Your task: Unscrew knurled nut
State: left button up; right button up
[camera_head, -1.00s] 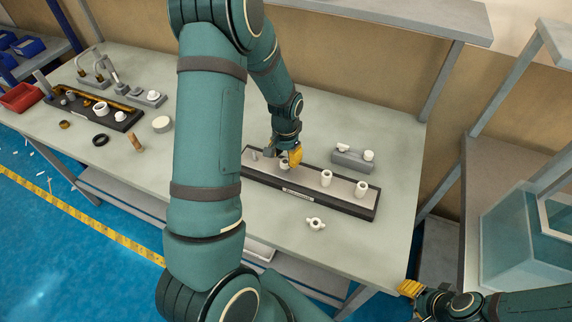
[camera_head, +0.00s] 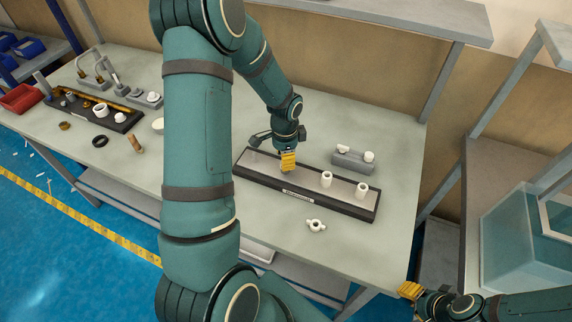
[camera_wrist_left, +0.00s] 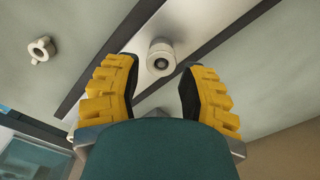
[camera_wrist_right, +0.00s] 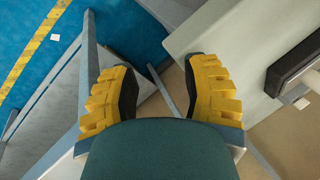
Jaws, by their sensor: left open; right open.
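My left gripper (camera_head: 287,162) is open over the left part of a long dark tray with a light top strip (camera_head: 250,171). In the left wrist view, a white round piece with a dark centre hole (camera_wrist_left: 160,57) lies just ahead of the gap between the open fingertips (camera_wrist_left: 158,90); it may be the knurled nut, but I cannot make out knurling. In the head view the gripper hides it. Two white cylindrical pieces (camera_head: 326,179) (camera_head: 361,190) stand further right on the tray. My right gripper (camera_head: 410,289) is open and empty, off the table's front right corner.
A white eared ring (camera_head: 316,225) lies on the table in front of the tray. A grey block with white pieces (camera_head: 353,159) stands behind it. Another dark tray with parts (camera_head: 122,122), a black ring (camera_head: 100,140) and a brown peg (camera_head: 137,144) are at left.

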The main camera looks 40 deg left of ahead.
pick_arm(q)
jog(key=shift+f, duration=0.15)
jog(key=shift+f+b, duration=1.2)
jog(key=shift+f, duration=0.15)
jog(key=shift+c, duration=0.4)
grip_shut()
jog(key=shift+f+n, duration=0.1)
jog(key=shift+n, duration=0.3)
jog(key=shift+s+d+n+b, duration=0.15)
jog(key=shift+n+b, duration=0.45)
jog(key=shift+n, duration=0.6)
jog(key=shift+d+n, duration=0.15)
jog(key=shift+n, duration=0.75)
